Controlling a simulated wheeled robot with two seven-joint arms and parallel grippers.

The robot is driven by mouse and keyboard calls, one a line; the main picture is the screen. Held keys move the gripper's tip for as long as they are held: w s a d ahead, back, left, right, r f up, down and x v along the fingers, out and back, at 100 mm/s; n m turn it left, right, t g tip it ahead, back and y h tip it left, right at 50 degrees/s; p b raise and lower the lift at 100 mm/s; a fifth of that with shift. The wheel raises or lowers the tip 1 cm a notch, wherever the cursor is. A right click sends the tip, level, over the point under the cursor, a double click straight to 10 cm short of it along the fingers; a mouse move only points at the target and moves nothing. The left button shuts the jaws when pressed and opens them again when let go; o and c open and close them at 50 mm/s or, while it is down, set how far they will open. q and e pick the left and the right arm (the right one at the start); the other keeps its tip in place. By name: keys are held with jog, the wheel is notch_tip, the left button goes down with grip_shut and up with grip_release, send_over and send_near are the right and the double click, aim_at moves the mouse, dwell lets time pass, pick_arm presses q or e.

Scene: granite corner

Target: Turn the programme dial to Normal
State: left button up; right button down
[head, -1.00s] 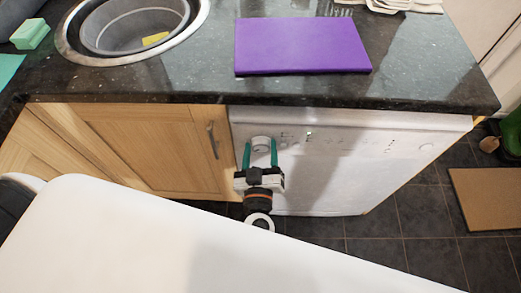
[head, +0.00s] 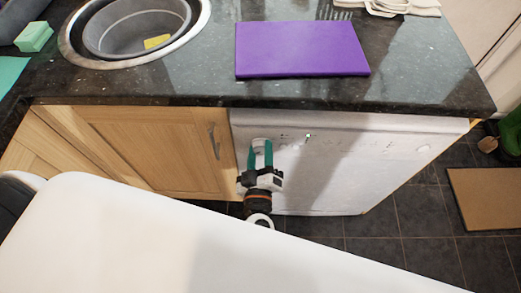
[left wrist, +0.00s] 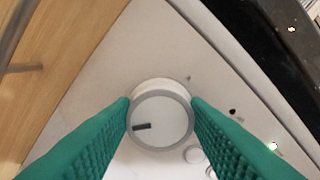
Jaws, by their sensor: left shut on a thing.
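The programme dial (left wrist: 160,119) is a round white knob with a grey rim on the front panel of the white appliance (head: 330,165). A short dark mark lies on the left part of its face in the left wrist view. In the head view the dial (head: 261,142) is partly hidden by my fingers. My left gripper (head: 260,152) has its green fingers on either side of the dial and is shut on it. In the left wrist view the fingers (left wrist: 160,112) touch the rim left and right. I cannot read a Normal label. My right gripper is out of view.
A dark granite worktop (head: 420,75) overhangs just above the panel. A purple board (head: 302,48) and a sink (head: 135,25) are on it. A wooden cupboard door (head: 150,145) with a metal handle (head: 214,141) is left of the appliance. Small buttons (left wrist: 194,155) sit near the dial.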

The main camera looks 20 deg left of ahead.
pick_arm(q)
jog(key=n, duration=0.3)
jog(key=shift+f+n, duration=0.1)
jog(key=shift+n, duration=2)
jog(key=shift+f, duration=0.1)
jog(key=o, duration=1)
jog(key=shift+s, duration=0.1)
jog(key=b+v, duration=0.1)
jog(key=v, duration=1.1)
jog(key=shift+b, duration=0.3)
